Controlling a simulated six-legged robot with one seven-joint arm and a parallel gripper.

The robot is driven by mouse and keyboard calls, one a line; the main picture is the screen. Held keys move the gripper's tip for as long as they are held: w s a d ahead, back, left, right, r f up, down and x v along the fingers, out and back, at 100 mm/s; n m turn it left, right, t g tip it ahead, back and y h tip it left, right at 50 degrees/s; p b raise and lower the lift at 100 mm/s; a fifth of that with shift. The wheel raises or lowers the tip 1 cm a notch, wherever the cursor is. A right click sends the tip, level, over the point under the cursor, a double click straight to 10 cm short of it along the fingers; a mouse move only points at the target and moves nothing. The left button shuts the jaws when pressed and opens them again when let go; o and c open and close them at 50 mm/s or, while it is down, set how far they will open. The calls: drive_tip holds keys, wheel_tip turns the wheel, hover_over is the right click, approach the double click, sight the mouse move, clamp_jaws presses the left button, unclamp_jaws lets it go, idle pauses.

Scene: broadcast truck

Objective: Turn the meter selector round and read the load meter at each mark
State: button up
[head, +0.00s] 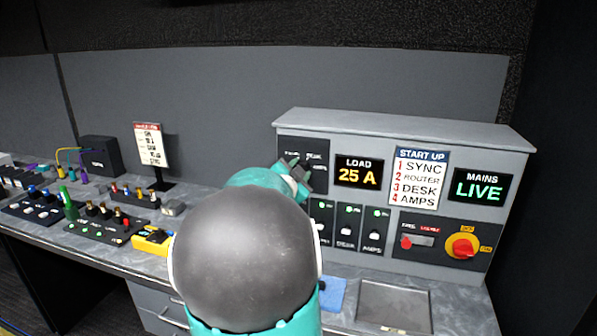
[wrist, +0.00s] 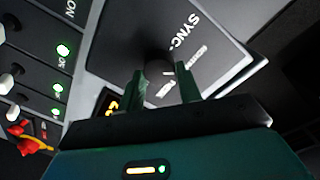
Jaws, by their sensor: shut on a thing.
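The load meter (head: 357,173) on the grey console shows "LOAD 25 A" in the head view. In the wrist view only a sliver of its orange digits (wrist: 110,103) shows. The meter selector is a dark round knob (wrist: 155,62) on a dark panel (head: 290,147) left of the meter. My gripper (head: 298,170) is at that panel. In the wrist view its two fingers (wrist: 162,82) stand on either side of the knob, shut on it. A "SYNC" mark shows beside the knob; another mark is partly covered. Which mark the knob points to is unclear.
Below the selector is a row of switches (head: 346,229) with green lights. A start-up list (head: 419,177), a "MAINS LIVE" display (head: 479,187) and a red-and-yellow rotary switch (head: 463,246) are to the right.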

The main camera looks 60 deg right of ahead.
drive_tip(key=shift+m, duration=0.5)
drive_tip(key=o, duration=1)
drive_tip(key=a, duration=0.4)
drive_tip(key=s+a, duration=0.1)
drive_tip(key=a, duration=0.4)
drive_tip(key=s+a, duration=0.1)
drive_tip(key=a, duration=0.3)
drive_tip(key=shift+a+r, duration=0.25)
drive_tip(key=shift+a, duration=0.15)
